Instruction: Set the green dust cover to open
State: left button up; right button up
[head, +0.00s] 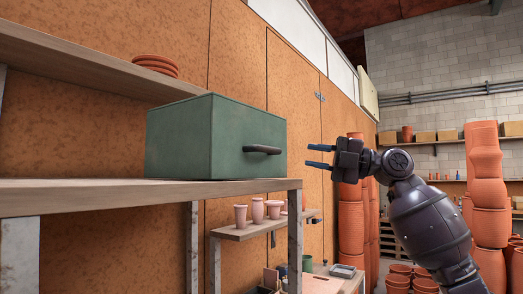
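The green dust cover (184,141) is a box shape sitting on a wooden rack shelf (100,194). Its lower edge rests on the shelf, so it looks closed. A dark bar handle (262,150) sticks out from its right-hand face. My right gripper (319,156) is to the right of the handle at about the same height in the picture. Its two blue-tipped fingers point left and are spread apart with nothing between them. It is apart from the handle. What is under the cover is hidden. My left gripper is not in view.
An upper shelf (80,62) holds stacked terracotta dishes (156,65) above the cover. Tall terracotta pot stacks (486,190) stand at the right.

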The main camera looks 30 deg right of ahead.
aim_at(271, 150)
jog(key=p+x, duration=0.1)
jog(key=x, duration=0.8)
jog(key=shift+w+p, duration=0.15)
jog(key=shift+p, duration=0.15)
jog(key=shift+x, duration=0.95)
jog(key=shift+f, duration=0.15)
jog(key=shift+c, duration=0.2)
grip_shut()
jog(key=shift+a, duration=0.1)
